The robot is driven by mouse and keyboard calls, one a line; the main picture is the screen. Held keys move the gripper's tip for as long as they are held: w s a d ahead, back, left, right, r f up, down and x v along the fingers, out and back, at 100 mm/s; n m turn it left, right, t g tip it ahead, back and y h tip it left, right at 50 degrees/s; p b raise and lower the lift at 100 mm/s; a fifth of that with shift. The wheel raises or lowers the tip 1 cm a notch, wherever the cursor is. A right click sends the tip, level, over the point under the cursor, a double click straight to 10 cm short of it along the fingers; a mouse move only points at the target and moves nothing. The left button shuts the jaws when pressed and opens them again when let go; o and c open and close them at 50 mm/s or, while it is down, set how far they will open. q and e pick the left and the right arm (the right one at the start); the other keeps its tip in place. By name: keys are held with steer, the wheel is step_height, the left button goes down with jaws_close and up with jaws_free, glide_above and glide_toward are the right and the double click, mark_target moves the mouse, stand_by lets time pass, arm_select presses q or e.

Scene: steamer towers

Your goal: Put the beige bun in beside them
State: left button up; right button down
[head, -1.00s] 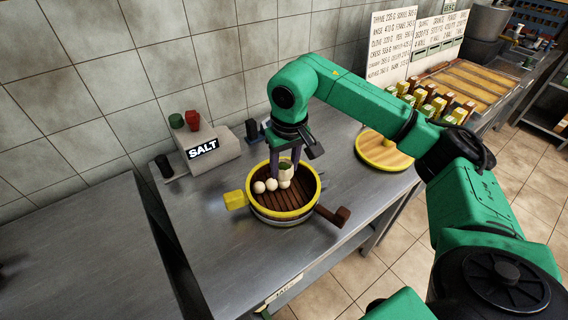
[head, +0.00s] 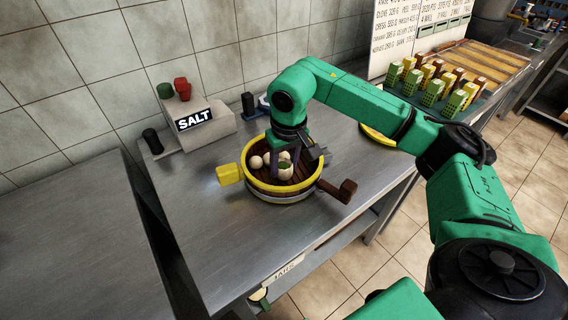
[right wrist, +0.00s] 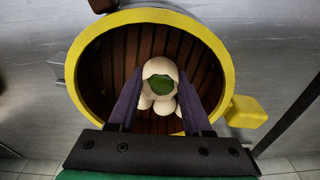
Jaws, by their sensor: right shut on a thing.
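The beige bun (head: 286,174) has a green patch on top. My right gripper (head: 285,160) is shut on it, reaching down from above inside the round steamer (head: 300,188), which has a yellow rim and brown slatted floor. Several plain pale buns, such as one (head: 255,162), sit just behind and left of it. In the right wrist view the held bun (right wrist: 157,68) is between the dark fingers (right wrist: 158,103), and other pale buns (right wrist: 146,102) show partly behind it. I cannot tell whether the held bun touches the floor or the others. My left gripper is not in view.
The steamer has a yellow handle (head: 229,174) on its left and a brown handle (head: 346,190) on its right. A box marked SALT (head: 197,128) stands behind left. A yellow-rimmed round piece (head: 375,135) lies behind my right arm. The counter (head: 215,245) in front is clear.

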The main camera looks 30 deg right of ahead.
mark_target(288, 168)
steer(key=shift+f+b, duration=0.4)
steer(key=shift+f, duration=0.15)
steer(key=shift+c, duration=1.3)
jaws_free()
steer(key=shift+r, duration=0.15)
step_height(288, 168, up, 14)
steer(key=s, duration=0.2)
steer(key=shift+r+p, duration=0.15)
steer(key=shift+p, duration=0.2)
steer(key=shift+w, duration=0.15)
